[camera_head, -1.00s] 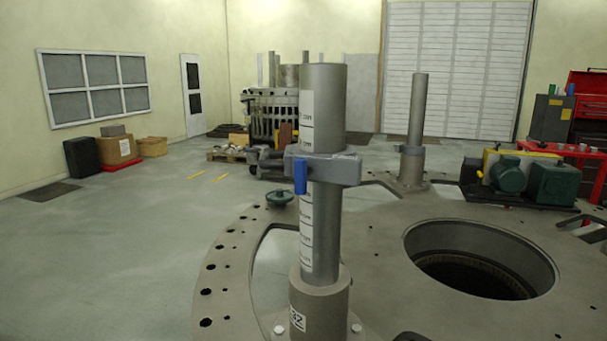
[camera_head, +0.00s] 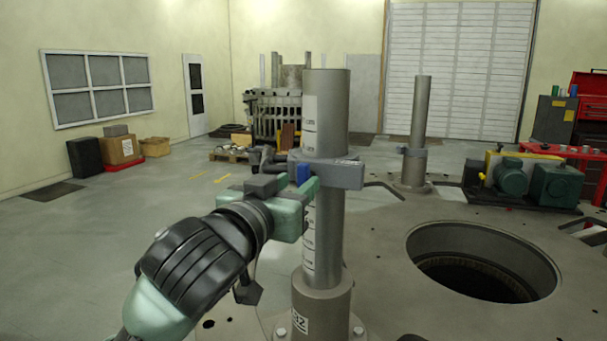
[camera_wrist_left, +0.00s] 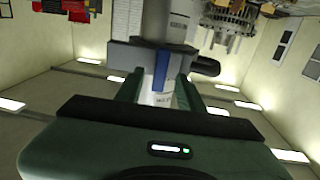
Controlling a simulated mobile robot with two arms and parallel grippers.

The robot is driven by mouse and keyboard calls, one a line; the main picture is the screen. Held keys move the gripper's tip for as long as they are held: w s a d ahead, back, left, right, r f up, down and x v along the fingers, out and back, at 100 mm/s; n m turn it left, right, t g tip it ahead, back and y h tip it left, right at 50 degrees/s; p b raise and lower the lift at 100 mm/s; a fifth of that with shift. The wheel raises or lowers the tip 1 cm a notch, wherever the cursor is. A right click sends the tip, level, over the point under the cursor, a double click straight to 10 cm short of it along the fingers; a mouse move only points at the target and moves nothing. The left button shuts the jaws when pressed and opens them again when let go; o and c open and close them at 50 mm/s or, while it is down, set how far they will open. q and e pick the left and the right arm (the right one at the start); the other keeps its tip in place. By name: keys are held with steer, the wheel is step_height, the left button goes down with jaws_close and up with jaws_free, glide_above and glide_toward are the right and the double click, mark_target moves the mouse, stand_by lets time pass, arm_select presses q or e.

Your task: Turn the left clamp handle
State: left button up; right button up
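The blue clamp handle (camera_head: 303,174) hangs from the grey clamp (camera_head: 338,174) on the nearest upright post (camera_head: 325,115). My left gripper (camera_head: 301,186) reaches in from the lower left and is at the handle, covering its lower part in the head view. In the left wrist view, the blue handle (camera_wrist_left: 160,70) lies between the two green fingers of my left gripper (camera_wrist_left: 160,88). The fingers are apart, with gaps visible on both sides of the handle, so the gripper is open around it. My right gripper is not in view.
The post stands on a large turret plate (camera_head: 385,290) with a wide round opening (camera_head: 485,262) to the right. A second post (camera_head: 416,130) with a clamp stands farther back. A green pump unit (camera_head: 530,180) sits at right.

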mark_target(302, 180)
arm_select(q)
steer(key=shift+p+x, duration=0.4)
steer(key=shift+x, duration=1.6)
jaws_close()
